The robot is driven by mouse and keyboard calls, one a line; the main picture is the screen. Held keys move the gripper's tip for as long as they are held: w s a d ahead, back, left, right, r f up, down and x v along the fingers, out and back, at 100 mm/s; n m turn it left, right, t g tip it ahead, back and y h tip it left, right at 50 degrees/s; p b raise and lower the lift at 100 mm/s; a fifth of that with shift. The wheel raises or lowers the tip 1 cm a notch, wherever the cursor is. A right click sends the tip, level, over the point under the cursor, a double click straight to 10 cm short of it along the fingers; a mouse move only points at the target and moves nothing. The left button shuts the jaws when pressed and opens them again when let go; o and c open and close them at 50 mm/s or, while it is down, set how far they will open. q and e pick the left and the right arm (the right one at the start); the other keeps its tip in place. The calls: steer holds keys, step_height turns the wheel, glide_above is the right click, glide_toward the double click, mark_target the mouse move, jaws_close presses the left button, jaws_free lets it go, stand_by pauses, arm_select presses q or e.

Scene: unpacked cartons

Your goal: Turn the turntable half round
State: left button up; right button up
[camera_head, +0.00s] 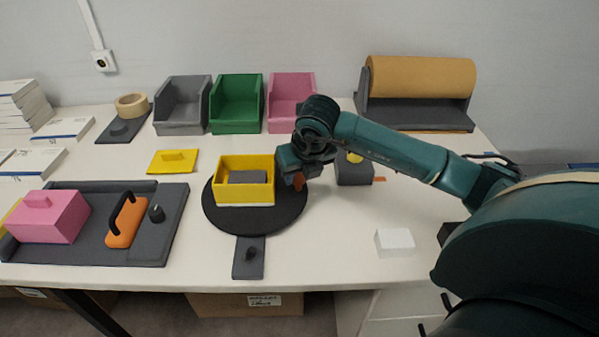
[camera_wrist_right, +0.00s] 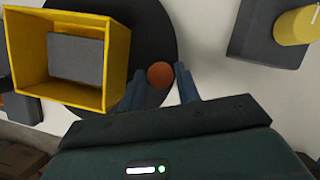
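The turntable (camera_head: 254,222) is a round black disc on the table, with a yellow open box (camera_head: 245,192) on it that holds a grey block (camera_head: 247,177). An orange round knob (camera_head: 299,181) stands near the disc's right edge; it also shows in the right wrist view (camera_wrist_right: 160,75). My right gripper (camera_head: 291,164) is low over the right side of the disc. In the right wrist view, its two fingers (camera_wrist_right: 161,90) are apart, one on each side of the knob, with gaps visible. My left gripper is not in view.
A grey plate with a black knob (camera_head: 249,258) sits at the disc's front. A dark block with a yellow cylinder (camera_head: 354,171) stands to the right. A grey tray (camera_head: 160,238) lies left, bins (camera_head: 236,104) behind. A white block (camera_head: 394,242) lies front right.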

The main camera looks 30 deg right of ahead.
jaws_close()
